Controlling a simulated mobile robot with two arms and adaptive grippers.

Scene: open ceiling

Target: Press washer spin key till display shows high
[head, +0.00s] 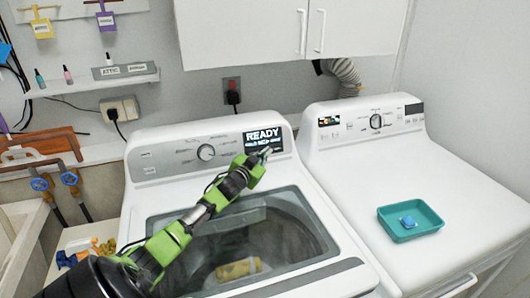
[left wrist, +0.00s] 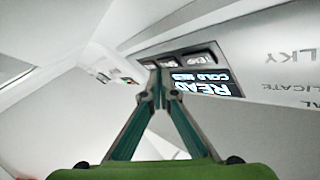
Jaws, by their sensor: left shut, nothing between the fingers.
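The washer (head: 165,160) is the left white machine, with a grey control panel and a dark window in its lid. Its display (head: 263,136) reads READY in large letters, with a smaller line below. In the left wrist view the display (left wrist: 208,84) is upside down, and the small line seems to read COLD MED. A row of dark keys (left wrist: 198,58) runs beside it; the one by the fingertips is partly hidden. My left gripper (head: 266,152) is shut and empty, its tips (left wrist: 158,72) at the key row. I cannot tell whether they touch. My right gripper is out of view.
A second white machine (head: 440,165) stands to the right, with a teal tray (head: 434,215) holding a blue block on top. White cabinets (head: 255,35) hang above. A sink and blue-handled taps (head: 40,183) are at left. Yellow cloth (head: 238,268) shows through the washer lid.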

